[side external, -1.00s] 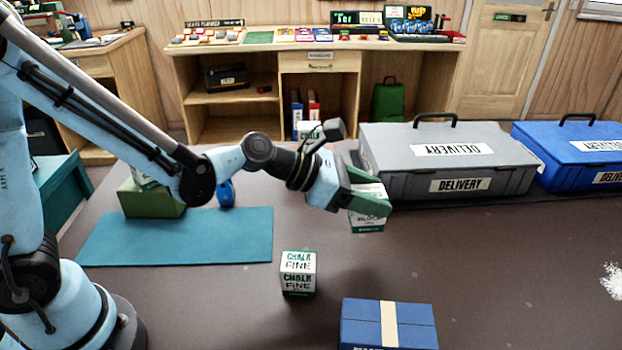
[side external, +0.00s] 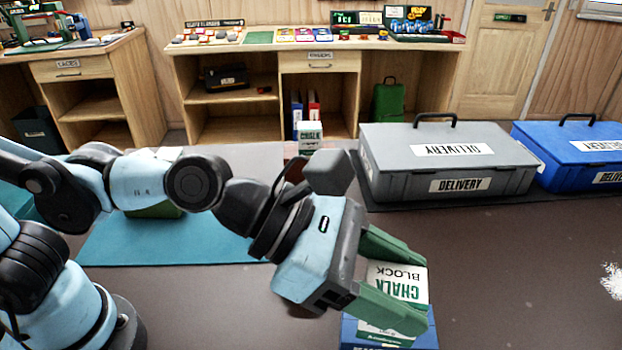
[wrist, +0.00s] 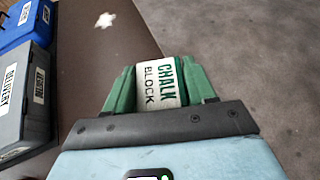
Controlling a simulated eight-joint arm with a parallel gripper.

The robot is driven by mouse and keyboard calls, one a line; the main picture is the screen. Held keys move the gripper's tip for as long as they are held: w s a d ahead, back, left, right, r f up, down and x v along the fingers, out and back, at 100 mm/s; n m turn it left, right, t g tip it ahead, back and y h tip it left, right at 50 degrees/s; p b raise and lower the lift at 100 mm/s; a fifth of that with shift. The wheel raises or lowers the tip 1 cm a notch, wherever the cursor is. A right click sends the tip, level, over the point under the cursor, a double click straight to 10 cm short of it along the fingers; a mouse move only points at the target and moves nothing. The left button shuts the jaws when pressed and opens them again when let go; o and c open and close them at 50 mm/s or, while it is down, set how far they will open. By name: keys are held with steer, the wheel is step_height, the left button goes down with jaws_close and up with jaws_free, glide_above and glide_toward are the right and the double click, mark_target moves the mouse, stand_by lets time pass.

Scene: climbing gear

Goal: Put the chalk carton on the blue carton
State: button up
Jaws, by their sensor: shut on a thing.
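My gripper (side external: 404,294) is shut on a white and green chalk carton (side external: 404,280) marked CHALK BLOCK. The chalk carton is tilted between the green fingers. In the wrist view the carton (wrist: 161,84) also sits between both fingers. The blue carton (side external: 432,328) is at the front of the table in the side view, mostly hidden behind the gripper and the chalk carton. The held carton overlaps it in this view; I cannot tell whether they touch. The wrist view does not show the blue carton.
A grey delivery case (side external: 445,165) and a blue delivery case (side external: 575,155) stand at the back right. Another chalk carton (side external: 310,138) stands at the back middle. A teal mat (side external: 180,240) lies at left. The table right of the gripper is clear apart from white powder (side external: 611,281).

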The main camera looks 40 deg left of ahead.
mark_target(405, 274)
steer(key=s+d+r+m+g, duration=0.1)
steer(key=s, duration=0.4)
steer(key=shift+w+a+f, duration=0.4)
steer(key=shift+w+f, duration=1.4)
steer(key=shift+w, duration=0.05)
steer(key=shift+w+a+f, duration=0.35)
steer(key=shift+w+f, duration=1.4)
steer(key=shift+w, duration=0.05)
steer(key=shift+w+a+f, duration=0.4)
steer(key=shift+w+f, duration=1.4)
steer(key=shift+w, duration=0.05)
steer(key=shift+f, duration=0.1)
steer(key=o, duration=1.1)
